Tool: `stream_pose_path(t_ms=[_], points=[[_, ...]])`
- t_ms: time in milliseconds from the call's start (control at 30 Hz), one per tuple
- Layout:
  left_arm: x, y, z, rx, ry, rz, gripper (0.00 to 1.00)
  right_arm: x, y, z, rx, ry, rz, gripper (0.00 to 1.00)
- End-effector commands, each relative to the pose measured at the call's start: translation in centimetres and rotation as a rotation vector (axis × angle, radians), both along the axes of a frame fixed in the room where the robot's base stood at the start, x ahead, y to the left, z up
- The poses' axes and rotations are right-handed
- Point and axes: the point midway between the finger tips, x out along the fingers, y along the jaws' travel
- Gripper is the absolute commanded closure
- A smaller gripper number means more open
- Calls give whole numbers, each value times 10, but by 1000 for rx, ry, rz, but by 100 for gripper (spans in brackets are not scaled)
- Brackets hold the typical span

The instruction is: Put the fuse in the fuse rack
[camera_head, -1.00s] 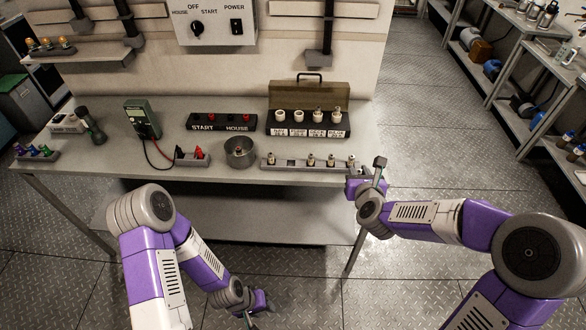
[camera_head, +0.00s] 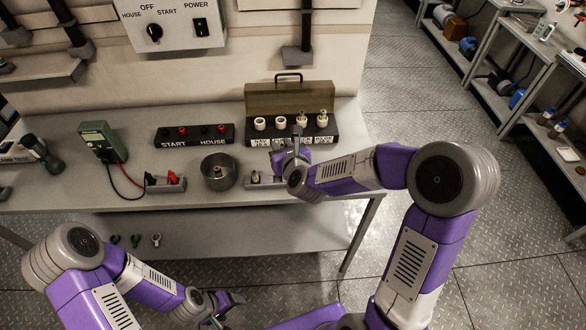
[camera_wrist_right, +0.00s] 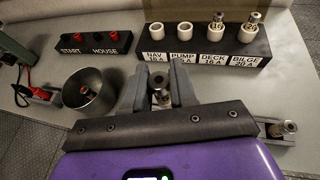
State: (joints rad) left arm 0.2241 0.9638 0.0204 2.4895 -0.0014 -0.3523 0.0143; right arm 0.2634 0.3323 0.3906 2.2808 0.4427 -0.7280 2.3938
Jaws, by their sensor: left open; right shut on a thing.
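My right gripper (camera_head: 290,148) is over the right part of the bench, at the grey fuse rack (camera_head: 251,183) and in front of the black fuse box. In the right wrist view its fingers (camera_wrist_right: 160,92) are shut on a small metal-capped fuse (camera_wrist_right: 160,84). My arm hides most of the rack; its right end, with another fuse (camera_wrist_right: 274,130), shows in the right wrist view. I cannot tell whether the held fuse touches the rack. My left gripper (camera_head: 228,305) is open and empty, low in front of the bench.
The fuse box (camera_head: 318,138) has an open lid and white holders; DECK and BILGE hold fuses, NAV and PUMP look empty. A metal bowl (camera_head: 218,171) with a small item inside stands left of the rack. A green meter (camera_head: 102,142) and START/HOUSE block (camera_head: 195,136) stand further left.

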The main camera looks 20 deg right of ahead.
Motion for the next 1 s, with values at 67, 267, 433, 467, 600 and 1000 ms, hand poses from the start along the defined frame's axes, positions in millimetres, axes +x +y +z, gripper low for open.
stream_pose_path(t_ms=[67, 267, 433, 467, 600, 1000], points=[[-1, 0, -23, 0, 2, 0, 25, 3, 3, -11, -4, -6, -14, 100], [-2, 0, -61, 0, 3, 0, 25, 9, 10, -21, -4, -5, -50, 100], [-2, 0, -75, 0, 3, 0, 25, 10, 14, -23, 4, -1, -66, 100], [-2, 0, -77, 0, 3, 0, 25, 10, 15, -25, 4, 0, -68, 100], [-1, 0, -86, 0, 2, 0, 25, 10, 15, -48, 5, 6, -69, 100], [-1, 0, -100, 0, 2, 0, 25, 10, 15, -93, 6, 2, -70, 100]])
